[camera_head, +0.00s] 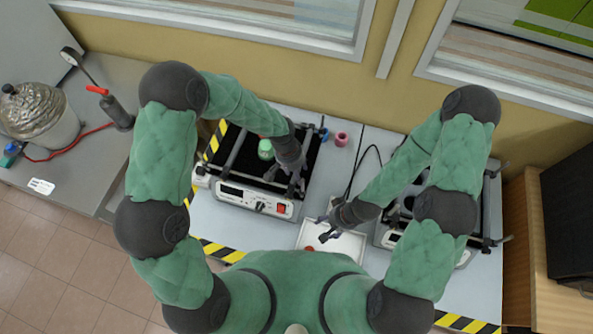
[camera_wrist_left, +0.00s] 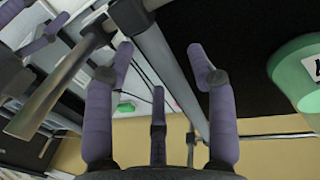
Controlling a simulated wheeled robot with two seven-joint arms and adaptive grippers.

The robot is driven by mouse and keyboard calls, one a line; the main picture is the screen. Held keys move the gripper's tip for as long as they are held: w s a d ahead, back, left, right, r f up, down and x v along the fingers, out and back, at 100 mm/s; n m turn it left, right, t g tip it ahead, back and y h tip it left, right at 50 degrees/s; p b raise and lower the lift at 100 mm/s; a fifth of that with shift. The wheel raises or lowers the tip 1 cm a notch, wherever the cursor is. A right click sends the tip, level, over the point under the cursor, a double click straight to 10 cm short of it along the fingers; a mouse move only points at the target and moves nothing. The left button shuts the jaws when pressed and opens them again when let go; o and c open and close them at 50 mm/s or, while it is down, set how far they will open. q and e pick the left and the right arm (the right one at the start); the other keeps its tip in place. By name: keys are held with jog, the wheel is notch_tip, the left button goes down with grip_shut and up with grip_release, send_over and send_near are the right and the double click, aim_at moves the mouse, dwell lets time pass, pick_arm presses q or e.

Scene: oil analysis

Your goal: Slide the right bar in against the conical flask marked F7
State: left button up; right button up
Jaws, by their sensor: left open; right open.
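A shaker (camera_head: 235,190) with a black platform stands on the bench, left of centre in the head view. A conical flask with a green top (camera_head: 265,149) stands on it between the bars. A green part with a white label also shows at the right of the left wrist view (camera_wrist_left: 290,75); its mark is cut off. My left gripper (camera_head: 298,182) is open at the right side of the platform. In the left wrist view a grey bar (camera_wrist_left: 168,62) runs between its spread fingers (camera_wrist_left: 165,65); I cannot tell whether they touch it. My right gripper (camera_head: 327,235) is open above a white tray.
The white tray (camera_head: 345,245) holds a small red item (camera_head: 309,249). A second shaker (camera_head: 385,235) stands at the right, partly behind my right arm. A black cable crosses the bench between them.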

pick_arm(q)
jog(key=shift+c, duration=0.2)
jog(key=c, duration=1)
jog(key=w+a, duration=0.1)
jog(key=a, duration=0.4)
jog(key=w+a, duration=0.1)
jog(key=a, duration=0.3)
jog(key=w+a, duration=0.2)
jog(key=a, duration=0.3)
jog(key=shift+a+b, duration=0.3)
jog(key=shift+b, duration=0.1)
jog(key=shift+c, duration=0.2)
jog(key=o, duration=1.1)
jog(key=shift+a, duration=0.1)
jog(key=r, duration=0.4)
jog(key=a+r, duration=0.1)
jog(key=r, duration=0.3)
jog(key=a+r, duration=0.1)
jog(key=r, duration=0.2)
jog(key=shift+w+a+r, duration=0.1)
jog(key=shift+w+r, duration=0.2)
jog(key=shift+r, duration=0.1)
